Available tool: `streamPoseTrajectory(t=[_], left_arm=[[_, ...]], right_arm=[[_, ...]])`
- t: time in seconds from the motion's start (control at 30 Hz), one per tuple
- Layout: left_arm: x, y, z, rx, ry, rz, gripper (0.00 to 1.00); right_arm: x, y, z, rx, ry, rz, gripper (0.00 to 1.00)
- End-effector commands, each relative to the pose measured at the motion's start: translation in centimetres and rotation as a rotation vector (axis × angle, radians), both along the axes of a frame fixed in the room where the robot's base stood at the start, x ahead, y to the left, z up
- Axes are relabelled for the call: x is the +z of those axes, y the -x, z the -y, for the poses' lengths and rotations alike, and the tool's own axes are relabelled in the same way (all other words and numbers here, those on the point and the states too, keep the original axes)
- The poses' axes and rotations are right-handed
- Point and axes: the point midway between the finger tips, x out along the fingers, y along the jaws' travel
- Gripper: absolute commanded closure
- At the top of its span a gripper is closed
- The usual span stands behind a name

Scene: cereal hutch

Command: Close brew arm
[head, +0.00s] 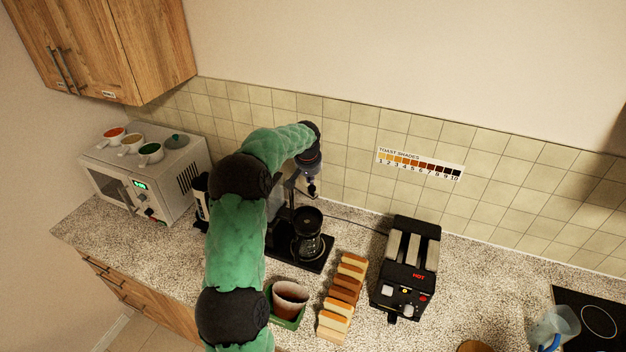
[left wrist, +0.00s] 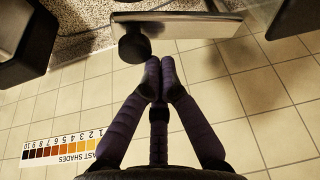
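The coffee maker (head: 318,264) stands on the counter with a black base and a glass carafe (head: 310,246). Its upper part, with silver metal near my gripper, is partly hidden behind my green left arm. In the left wrist view a silver metal part (left wrist: 190,32), possibly the brew arm, has a round black knob (left wrist: 134,46) at its end. My left gripper (head: 312,188) is above the carafe, pointing down. Its fingers (left wrist: 160,64) are together at the tips, close beside the knob, with nothing seen between them. Whether they touch the metal part I cannot tell. My right gripper is out of view.
A black toaster (head: 406,270) stands right of a row of bread slices (head: 342,300). A reddish-brown cup (head: 290,298) sits in a green holder in front. A white microwave (head: 150,178) with several cups on top is at left. The tiled wall (head: 345,150) is close behind.

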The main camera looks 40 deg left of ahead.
Motion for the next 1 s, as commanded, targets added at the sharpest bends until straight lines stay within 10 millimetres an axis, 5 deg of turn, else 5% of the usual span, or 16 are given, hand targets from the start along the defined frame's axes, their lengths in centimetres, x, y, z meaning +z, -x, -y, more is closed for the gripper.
streamPoseTrajectory(t=[1.0], left_arm=[[0.0,2.0,0.2,0.008,-0.001,-0.002,1.00]], right_arm=[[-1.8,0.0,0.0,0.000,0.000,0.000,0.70]])
